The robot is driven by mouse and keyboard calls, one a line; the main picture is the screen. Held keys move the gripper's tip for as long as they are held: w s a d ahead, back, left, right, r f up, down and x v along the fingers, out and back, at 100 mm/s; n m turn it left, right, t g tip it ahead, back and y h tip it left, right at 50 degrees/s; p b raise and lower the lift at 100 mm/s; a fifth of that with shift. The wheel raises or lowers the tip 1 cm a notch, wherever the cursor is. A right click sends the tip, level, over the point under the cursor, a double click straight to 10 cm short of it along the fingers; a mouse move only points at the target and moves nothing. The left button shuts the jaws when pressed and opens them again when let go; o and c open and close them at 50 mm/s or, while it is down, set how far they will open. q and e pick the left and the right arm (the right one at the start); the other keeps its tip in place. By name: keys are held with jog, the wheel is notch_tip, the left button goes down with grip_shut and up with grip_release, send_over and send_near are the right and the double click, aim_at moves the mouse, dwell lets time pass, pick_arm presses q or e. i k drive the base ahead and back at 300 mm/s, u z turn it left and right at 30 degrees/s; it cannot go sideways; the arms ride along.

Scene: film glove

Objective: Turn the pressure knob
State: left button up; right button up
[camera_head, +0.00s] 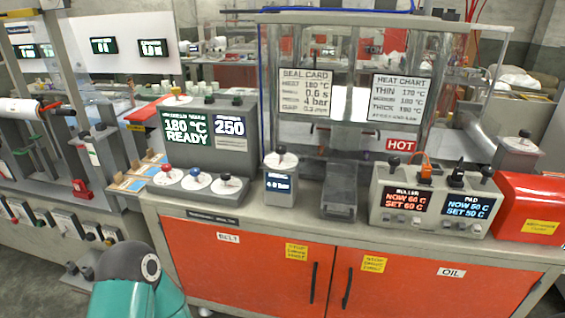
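A small grey box (280,188) stands on the counter in front of the clear-walled machine. Its lit display (278,183) shows blurred text that seems to end in "bar". A dark knob (281,150) sits on a pale round dial on top of the box, and nothing touches it. The seal card (305,92) behind it lists 180 °C, 0.6 s and 4 bar. Neither of my grippers is in view; only a teal and dark grey part of my own arm shows at the bottom left.
A dark grey block (341,190) stands right of the small box. A roller and pad heater box (432,203) and a red unit (528,210) stand farther right. The HOT sign (401,146) hangs behind.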

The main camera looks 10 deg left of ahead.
aim_at(281, 149)
jog(key=k, duration=0.65)
jog(key=u, duration=0.15)
jog(key=i, duration=0.95)
jog(key=u, duration=0.65)
jog(key=i, duration=0.65)
jog(key=u, duration=0.25)
